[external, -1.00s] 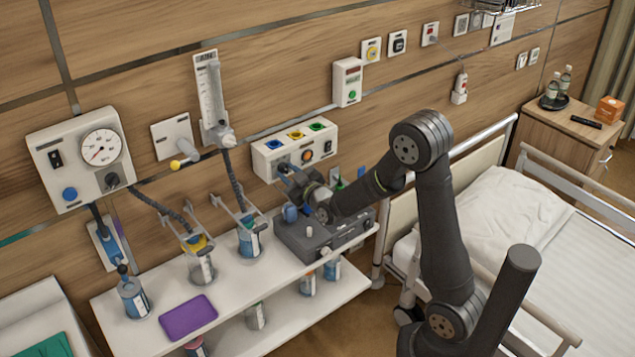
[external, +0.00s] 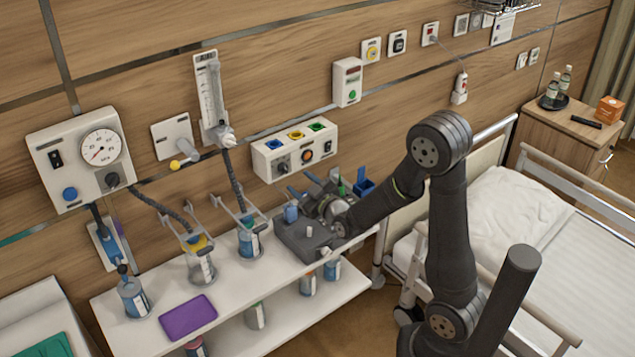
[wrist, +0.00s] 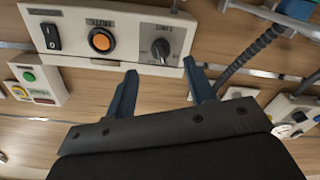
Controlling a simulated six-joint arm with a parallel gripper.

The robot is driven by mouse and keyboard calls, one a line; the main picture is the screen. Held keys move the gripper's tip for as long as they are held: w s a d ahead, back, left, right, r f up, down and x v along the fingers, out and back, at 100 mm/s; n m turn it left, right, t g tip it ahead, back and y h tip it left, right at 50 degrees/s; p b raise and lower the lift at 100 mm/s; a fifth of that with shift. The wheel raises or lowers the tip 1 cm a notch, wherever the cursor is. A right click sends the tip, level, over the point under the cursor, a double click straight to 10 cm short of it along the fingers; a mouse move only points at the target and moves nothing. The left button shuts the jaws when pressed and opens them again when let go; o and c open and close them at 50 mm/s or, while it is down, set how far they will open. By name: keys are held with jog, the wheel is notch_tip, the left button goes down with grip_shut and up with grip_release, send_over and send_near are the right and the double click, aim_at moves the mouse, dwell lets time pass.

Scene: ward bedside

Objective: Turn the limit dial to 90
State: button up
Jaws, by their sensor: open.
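The dial also shows in the external view (external: 283,168). Its label and numbers are too small to read, so I cannot tell its setting. My gripper (wrist: 160,66) is open and empty, with its two blue fingers apart. In the wrist view the dial lies beyond the gap between the fingertips. In the external view my gripper (external: 306,184) is below and to the right of the dial, apart from it.
An orange button (wrist: 101,39) and a black rocker switch (wrist: 51,37) sit beside the dial. A grey device (external: 295,245) lies below my gripper on the white shelf (external: 240,290). Suction jars (external: 248,240) and a hose (external: 230,175) stand to the left.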

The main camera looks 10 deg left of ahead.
aim_at(287, 172)
jog(key=v, duration=1)
jog(key=shift+s+d, duration=0.25)
jog(key=shift+w+a, duration=0.1)
jog(key=x, duration=1.7)
jog(key=shift+w+a, duration=0.1)
